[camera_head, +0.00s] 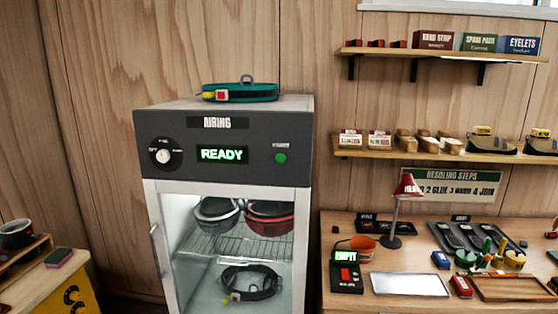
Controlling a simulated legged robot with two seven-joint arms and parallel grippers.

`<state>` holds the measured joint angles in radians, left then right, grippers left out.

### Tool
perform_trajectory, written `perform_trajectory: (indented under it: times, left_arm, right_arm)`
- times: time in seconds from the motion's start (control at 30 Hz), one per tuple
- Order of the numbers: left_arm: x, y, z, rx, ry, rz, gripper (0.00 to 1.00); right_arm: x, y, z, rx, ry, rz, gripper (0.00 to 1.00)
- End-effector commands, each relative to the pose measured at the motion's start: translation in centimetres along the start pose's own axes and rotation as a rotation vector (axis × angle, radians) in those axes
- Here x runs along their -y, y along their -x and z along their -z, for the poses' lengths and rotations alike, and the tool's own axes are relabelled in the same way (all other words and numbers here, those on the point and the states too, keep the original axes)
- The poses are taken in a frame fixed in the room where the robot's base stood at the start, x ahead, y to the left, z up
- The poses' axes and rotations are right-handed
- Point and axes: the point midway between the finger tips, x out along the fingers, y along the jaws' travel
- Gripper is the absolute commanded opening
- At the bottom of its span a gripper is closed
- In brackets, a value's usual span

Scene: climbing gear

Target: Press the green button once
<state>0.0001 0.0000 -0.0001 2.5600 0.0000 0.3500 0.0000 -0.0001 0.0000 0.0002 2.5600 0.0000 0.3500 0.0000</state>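The green button (280,158) is a small round button on the right side of the dark front panel of the airing cabinet (220,148). A small label sits just above it. The panel's display (221,154) reads "READY" in green. A round dial (162,156) is at the panel's left. Neither of my grippers shows in the head view.
A teal strap with a buckle (240,91) lies on top of the cabinet. Its glass door shows helmets and a dark harness inside. A workbench (340,222) with a red lamp (405,188) stands to the right. The space before the panel looks clear.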

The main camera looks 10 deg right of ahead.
Motion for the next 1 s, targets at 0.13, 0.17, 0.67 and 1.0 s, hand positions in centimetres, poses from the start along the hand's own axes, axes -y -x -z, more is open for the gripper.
perform_trajectory:
  times: [0.13,0.17,0.67,1.0]
  left_arm:
    - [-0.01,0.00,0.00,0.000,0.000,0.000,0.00]
    - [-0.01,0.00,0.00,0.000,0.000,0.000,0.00]
    - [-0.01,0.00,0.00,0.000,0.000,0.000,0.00]
    - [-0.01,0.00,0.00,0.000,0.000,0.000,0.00]
  right_arm:
    - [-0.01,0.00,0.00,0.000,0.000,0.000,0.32]
    - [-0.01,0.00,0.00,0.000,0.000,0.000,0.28]
    - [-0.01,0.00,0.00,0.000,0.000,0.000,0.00]
    - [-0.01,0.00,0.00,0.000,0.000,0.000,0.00]
